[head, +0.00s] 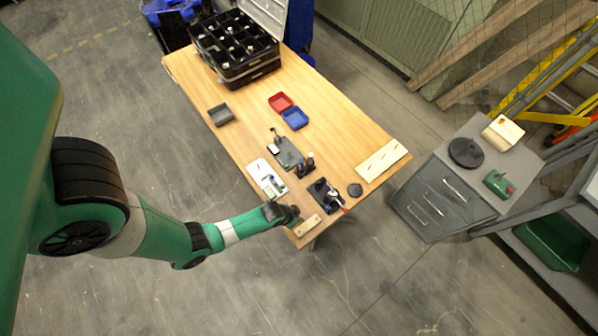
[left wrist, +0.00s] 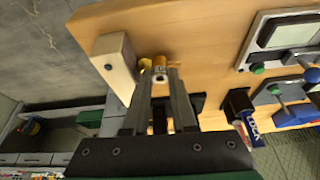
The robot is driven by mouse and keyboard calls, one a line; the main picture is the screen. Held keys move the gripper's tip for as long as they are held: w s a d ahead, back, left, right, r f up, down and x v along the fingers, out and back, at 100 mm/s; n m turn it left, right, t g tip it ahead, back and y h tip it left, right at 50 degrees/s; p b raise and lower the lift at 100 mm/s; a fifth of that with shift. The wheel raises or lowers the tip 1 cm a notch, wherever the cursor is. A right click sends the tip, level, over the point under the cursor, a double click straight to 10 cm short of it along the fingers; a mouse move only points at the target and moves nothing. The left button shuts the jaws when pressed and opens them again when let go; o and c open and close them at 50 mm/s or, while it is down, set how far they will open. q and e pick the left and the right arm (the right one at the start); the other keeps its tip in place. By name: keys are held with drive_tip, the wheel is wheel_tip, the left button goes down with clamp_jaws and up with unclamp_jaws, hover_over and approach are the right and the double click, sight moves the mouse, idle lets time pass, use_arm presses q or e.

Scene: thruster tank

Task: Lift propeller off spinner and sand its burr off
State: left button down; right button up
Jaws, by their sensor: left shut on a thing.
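My left gripper (head: 292,214) is over the near end of the wooden table (head: 335,112). In the left wrist view its two fingers (left wrist: 161,75) are shut on a small brass-coloured thing with a pale round middle, which looks like the propeller (left wrist: 160,63). Most of it is hidden between the fingers. A pale wooden block (head: 308,226), perhaps the sanding block, lies on the table edge beside the gripper; it also shows in the left wrist view (left wrist: 114,66). I cannot make out the spinner for certain. My right gripper is not in view.
A white device (head: 267,179) and a black tray (head: 322,191) with small parts lie close to the gripper. A red tray (head: 281,102), a blue tray (head: 295,118) and a black compartment case (head: 240,75) stand farther back. A grey cabinet (head: 455,185) stands at the right.

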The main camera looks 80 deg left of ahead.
use_arm(q)
drive_tip(key=shift+s, duration=0.15)
drive_tip(key=shift+s+d+p, duration=0.25)
drive_tip(key=shift+s+p, duration=0.05)
drive_tip(key=shift+s, duration=0.2)
drive_tip(key=r+p, duration=0.1)
drive_tip(key=a+r+p, duration=0.1)
drive_tip(key=r+p, duration=0.3)
drive_tip(key=shift+s+a, duration=0.35)
drive_tip(key=shift+a, duration=0.05)
drive_tip(key=shift+s, duration=0.1)
